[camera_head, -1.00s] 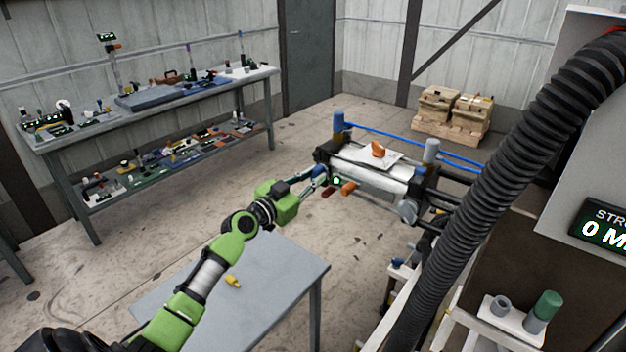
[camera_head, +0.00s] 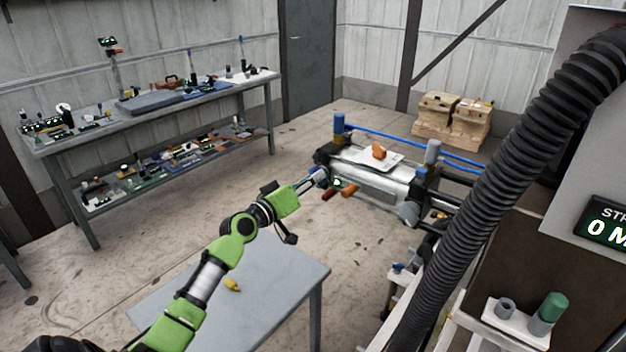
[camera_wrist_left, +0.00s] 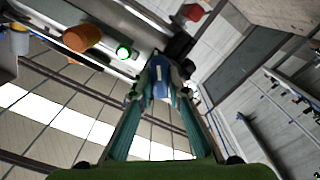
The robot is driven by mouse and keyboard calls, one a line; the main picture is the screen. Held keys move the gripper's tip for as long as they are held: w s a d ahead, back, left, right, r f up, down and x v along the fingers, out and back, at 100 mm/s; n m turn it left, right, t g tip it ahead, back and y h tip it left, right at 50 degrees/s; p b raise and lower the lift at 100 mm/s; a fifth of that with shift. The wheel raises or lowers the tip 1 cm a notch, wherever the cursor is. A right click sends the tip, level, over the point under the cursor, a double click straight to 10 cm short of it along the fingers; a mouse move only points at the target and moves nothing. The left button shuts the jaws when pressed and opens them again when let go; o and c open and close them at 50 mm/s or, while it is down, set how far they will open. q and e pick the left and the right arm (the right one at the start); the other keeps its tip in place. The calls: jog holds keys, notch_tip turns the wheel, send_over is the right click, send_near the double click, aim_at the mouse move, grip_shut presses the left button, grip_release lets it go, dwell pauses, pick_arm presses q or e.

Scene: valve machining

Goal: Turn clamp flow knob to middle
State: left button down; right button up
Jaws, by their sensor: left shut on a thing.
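My left gripper (camera_head: 319,178) reaches from the left to the near left end of the clamp unit (camera_head: 377,184). In the left wrist view its fingers (camera_wrist_left: 158,92) close on a small blue knob (camera_wrist_left: 159,80) with a white mark on its face. In the head view the fingers mostly hide this knob. My right gripper is not in view.
Beside the blue knob are a red handle (camera_head: 329,194), an orange handle (camera_head: 350,190) and a lit green lamp (camera_wrist_left: 124,52). A grey table (camera_head: 262,290) with a yellow piece (camera_head: 232,285) stands below my left arm. A black hose (camera_head: 500,170) runs at right.

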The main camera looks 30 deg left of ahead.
pick_arm(q)
jog(key=shift+n, duration=0.7)
jog(key=c, duration=2)
grip_release()
jog(key=shift+o, duration=0.2)
jog(key=s+a, duration=0.1)
jog(key=s, duration=1.1)
